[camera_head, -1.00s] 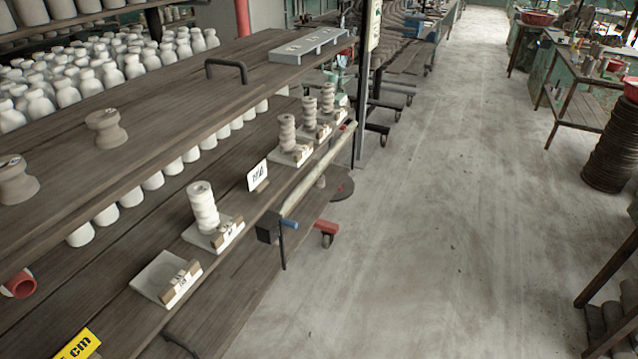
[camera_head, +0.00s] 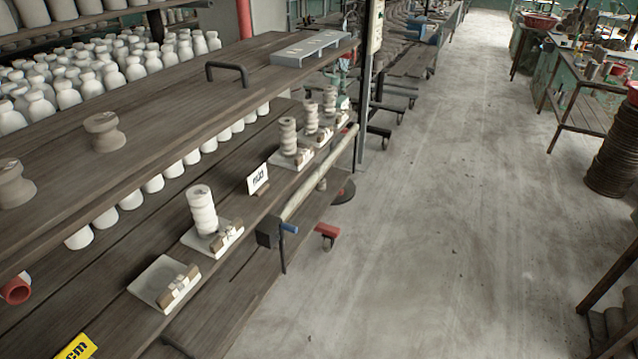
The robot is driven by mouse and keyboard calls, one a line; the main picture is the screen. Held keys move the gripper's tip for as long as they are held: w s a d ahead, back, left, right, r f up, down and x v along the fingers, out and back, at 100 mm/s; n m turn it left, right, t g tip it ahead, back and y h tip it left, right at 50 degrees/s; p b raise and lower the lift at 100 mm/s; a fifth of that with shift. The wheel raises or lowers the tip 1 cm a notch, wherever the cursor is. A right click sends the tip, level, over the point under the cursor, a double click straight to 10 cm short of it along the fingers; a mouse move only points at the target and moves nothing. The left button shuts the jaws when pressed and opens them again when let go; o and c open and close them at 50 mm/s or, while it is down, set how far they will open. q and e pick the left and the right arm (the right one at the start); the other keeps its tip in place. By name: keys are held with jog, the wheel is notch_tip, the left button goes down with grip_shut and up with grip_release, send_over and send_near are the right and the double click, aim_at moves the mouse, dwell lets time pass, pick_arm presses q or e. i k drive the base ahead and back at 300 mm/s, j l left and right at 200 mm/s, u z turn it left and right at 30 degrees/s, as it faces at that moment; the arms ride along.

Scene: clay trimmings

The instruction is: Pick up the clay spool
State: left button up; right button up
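Two brown-grey clay spools with narrow waists stand upright on the upper wooden shelf at the left. One clay spool (camera_head: 105,132) stands near the middle of the plank. The other clay spool (camera_head: 14,184) stands closer, at the left edge of the view. Which one the task means I cannot tell. Pale ringed stacks stand on square plates on the lower shelf; the nearest stack (camera_head: 202,210) is whitish. Neither of my grippers shows in the head view.
The upper shelf (camera_head: 160,100) carries a dark handle (camera_head: 228,70) and a grey tray (camera_head: 313,47). An empty plate (camera_head: 163,282), a sign (camera_head: 258,178) and a red tube end (camera_head: 16,290) are lower. Clear concrete floor (camera_head: 430,220) lies right of the shelves.

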aim_at(320, 186)
jog(key=i+l+u, duration=0.15)
jog(key=i+l, duration=0.15)
jog(key=i+l+u, duration=0.1)
jog(key=i+l, duration=0.25)
jog(key=i+l+u, duration=0.15)
jog(key=i+l, duration=0.25)
jog(key=i+l+u, duration=0.1)
jog(key=i+l, duration=0.3)
jog(key=i+l+u, duration=0.15)
jog(key=i+l, duration=0.15)
jog(key=l, duration=0.15)
jog(key=i+l+u, duration=0.1)
jog(key=i+l, duration=0.2)
jog(key=l, duration=0.15)
jog(key=i+l+u, duration=0.15)
jog(key=l, duration=0.35)
jog(key=i+l+u, duration=0.1)
jog(key=i+l, duration=0.25)
jog(key=l, duration=0.2)
